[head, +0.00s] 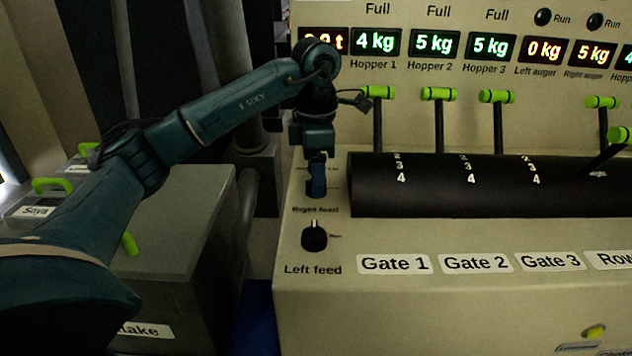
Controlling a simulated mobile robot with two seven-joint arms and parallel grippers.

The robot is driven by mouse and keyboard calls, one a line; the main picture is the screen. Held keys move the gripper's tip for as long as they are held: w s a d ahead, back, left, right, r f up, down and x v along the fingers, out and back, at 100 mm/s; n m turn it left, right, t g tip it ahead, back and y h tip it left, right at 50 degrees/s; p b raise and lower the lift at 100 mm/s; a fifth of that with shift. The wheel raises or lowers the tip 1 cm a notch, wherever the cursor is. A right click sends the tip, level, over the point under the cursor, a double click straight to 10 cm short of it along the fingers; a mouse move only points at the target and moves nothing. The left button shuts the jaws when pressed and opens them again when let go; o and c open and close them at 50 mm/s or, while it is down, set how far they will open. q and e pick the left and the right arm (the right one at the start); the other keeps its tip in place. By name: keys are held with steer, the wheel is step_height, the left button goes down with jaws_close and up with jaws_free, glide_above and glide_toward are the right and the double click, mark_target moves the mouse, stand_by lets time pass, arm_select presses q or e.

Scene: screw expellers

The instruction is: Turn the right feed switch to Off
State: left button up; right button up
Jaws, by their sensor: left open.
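My left gripper (317,182) points down over the right feed switch, just above the "Right feed" label (315,210) on the beige control panel. The gripper covers the switch, so its knob and its setting are hidden. The gripper is open, but I cannot tell whether its fingers touch the knob. Below it, the black left feed knob (314,237) is in plain view, with a "Run" mark to its right. My right gripper is not in view.
A black drum housing (430,200) with several green-tipped gate levers (438,94) stands right of the gripper. Lit weight displays (375,42) line the panel above. Grey bins with green handles (52,185) stand at left.

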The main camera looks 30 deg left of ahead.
arm_select(q)
steer(key=shift+f, duration=0.75)
steer(key=shift+c, duration=0.5)
steer(key=c, duration=0.9)
